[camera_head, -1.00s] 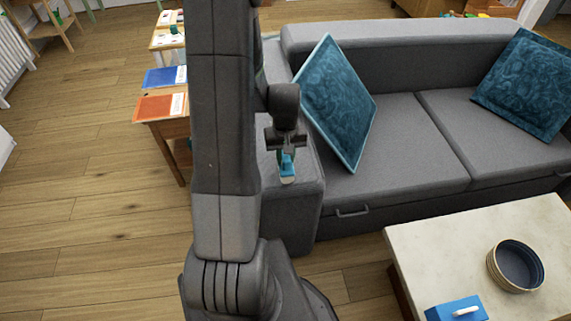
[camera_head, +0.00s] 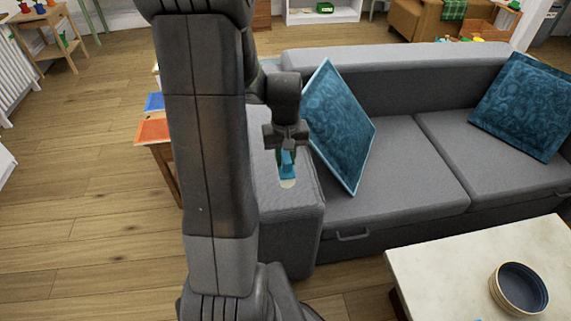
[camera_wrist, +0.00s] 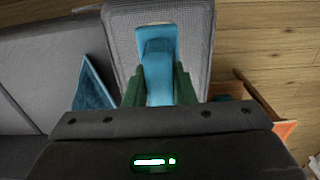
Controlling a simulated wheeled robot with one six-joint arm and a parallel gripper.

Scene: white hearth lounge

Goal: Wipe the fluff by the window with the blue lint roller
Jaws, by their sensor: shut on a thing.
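My gripper (camera_head: 287,152) points down over the near end of the grey sofa arm (camera_head: 268,215). It is shut on the blue lint roller (camera_head: 288,165). In the wrist view the green fingers of my gripper (camera_wrist: 159,86) are on both sides of the blue lint roller (camera_wrist: 157,52), whose wide head faces away from my wrist. A small pale patch (camera_head: 288,184), which looks like the fluff, shows on the sofa arm at the roller's lower end. The roller covers most of it. I cannot tell whether the roller touches it.
A teal cushion (camera_head: 338,125) leans just right of my gripper. A pale coffee table (camera_head: 440,265) with a dark round bowl (camera_head: 519,288) stands at the lower right. A wooden table with an orange folder (camera_head: 153,131) is left of the sofa.

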